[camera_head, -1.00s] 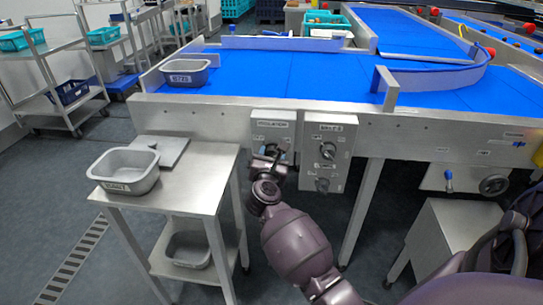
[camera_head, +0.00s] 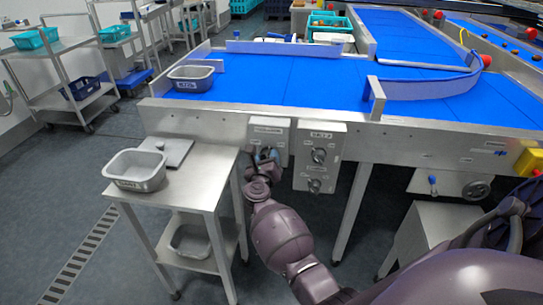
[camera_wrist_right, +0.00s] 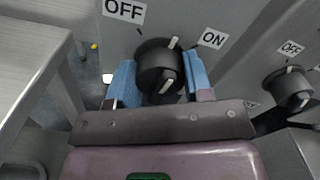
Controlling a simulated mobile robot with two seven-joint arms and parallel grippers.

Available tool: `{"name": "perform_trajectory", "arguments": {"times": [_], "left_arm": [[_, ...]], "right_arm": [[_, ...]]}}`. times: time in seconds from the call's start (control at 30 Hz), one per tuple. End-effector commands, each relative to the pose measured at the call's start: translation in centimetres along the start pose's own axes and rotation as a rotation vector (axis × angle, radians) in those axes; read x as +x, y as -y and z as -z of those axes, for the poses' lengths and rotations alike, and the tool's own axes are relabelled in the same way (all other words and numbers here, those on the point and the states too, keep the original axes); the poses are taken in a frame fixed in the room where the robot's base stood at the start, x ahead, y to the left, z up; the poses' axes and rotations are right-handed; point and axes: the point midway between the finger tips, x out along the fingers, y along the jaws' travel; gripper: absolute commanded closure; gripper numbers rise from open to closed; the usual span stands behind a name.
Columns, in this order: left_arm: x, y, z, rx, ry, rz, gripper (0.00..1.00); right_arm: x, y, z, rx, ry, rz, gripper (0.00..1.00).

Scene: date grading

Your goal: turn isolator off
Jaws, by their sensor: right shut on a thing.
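The isolator (camera_head: 268,129) is a grey box on the conveyor's front side, labelled at its top. Its round black knob (camera_wrist_right: 158,68) fills the middle of the right wrist view, with the OFF label up to the left and the ON label to the right. The white mark on the knob points up, between the two labels. My right gripper (camera_wrist_right: 160,82) has a blue finger on each side of the knob and is shut on it; it also shows in the head view (camera_head: 265,162), covering the knob there. My left gripper is not in view.
A second switch box (camera_head: 318,143) stands close to the right; its knob (camera_wrist_right: 289,90) and OFF label show in the wrist view. A steel side table (camera_head: 196,187) with a grey tub (camera_head: 137,184) stands left of my right arm. The blue conveyor belt (camera_head: 290,75) is above.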

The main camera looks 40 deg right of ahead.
Motion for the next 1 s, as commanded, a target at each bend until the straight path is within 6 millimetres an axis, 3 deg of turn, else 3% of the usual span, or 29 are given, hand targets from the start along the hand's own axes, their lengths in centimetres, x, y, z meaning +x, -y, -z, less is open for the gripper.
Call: {"name": "perform_trajectory", "arguments": {"times": [0.4, 1.0], "left_arm": [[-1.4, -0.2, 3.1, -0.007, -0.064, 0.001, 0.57], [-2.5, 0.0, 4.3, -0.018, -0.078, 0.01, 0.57]], "right_arm": [[0.0, 0.1, -0.5, -0.393, 0.002, 0.0, 0.78], [0.0, -0.1, -0.1, -0.833, 0.0, -0.001, 0.78]]}}
